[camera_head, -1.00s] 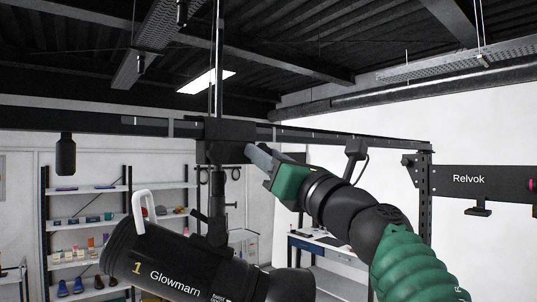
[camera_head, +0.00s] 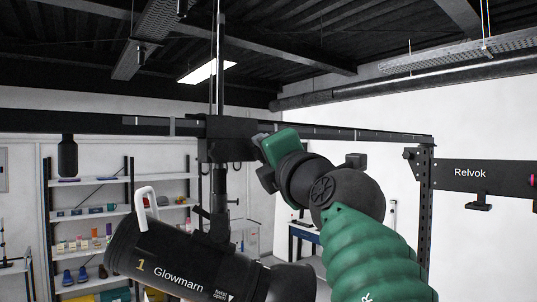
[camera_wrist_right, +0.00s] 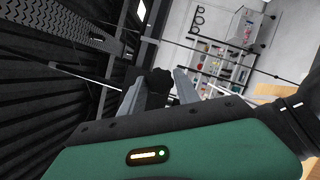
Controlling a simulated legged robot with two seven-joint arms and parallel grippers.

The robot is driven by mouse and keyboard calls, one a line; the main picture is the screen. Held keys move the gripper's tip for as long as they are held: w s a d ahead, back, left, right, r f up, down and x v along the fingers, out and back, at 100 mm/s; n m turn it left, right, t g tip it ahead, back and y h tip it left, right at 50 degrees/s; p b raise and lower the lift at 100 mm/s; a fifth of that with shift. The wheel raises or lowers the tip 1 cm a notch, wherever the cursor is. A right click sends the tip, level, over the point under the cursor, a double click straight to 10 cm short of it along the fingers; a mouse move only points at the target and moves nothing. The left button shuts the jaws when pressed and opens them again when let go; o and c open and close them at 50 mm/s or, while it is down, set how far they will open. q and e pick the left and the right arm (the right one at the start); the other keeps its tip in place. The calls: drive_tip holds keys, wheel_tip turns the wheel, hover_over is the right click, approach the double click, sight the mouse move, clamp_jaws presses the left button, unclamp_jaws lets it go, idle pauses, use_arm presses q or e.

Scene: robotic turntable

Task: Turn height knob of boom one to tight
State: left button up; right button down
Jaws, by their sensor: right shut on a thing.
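The lamp marked "1 Glowmarn" (camera_head: 180,268) hangs in the head view on boom one, a vertical black pole (camera_head: 220,188) under a dark block (camera_head: 222,138) on the overhead rail. My right gripper (camera_head: 258,140) is at the right side of that block, its fingertips mostly hidden by its green body. In the right wrist view a black knob (camera_wrist_right: 158,80) sits between the two grey fingers, and my right gripper (camera_wrist_right: 157,84) is shut on it. The knob is hidden in the head view. My left gripper is not in view.
The rail (camera_head: 340,133) runs across at the height of my right gripper. Shelves (camera_head: 90,214) with small goods stand behind at the left. A perforated upright post (camera_head: 424,210) and a "Relvok" panel (camera_head: 480,175) are at the right.

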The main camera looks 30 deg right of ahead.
drive_tip(key=m+g, duration=0.1)
drive_tip(key=m, duration=0.1)
drive_tip(key=m+g, duration=0.1)
drive_tip(key=m, duration=0.2)
drive_tip(key=shift+h, duration=0.3)
drive_tip(key=shift+a+m, duration=0.1)
drive_tip(key=shift+m, duration=0.3)
drive_tip(key=c, duration=1.2)
unclamp_jaws()
drive_tip(key=shift+o, duration=1.2)
drive_tip(key=shift+w, duration=0.15)
drive_tip(key=shift+o, duration=0.3)
drive_tip(key=shift+w, duration=0.25)
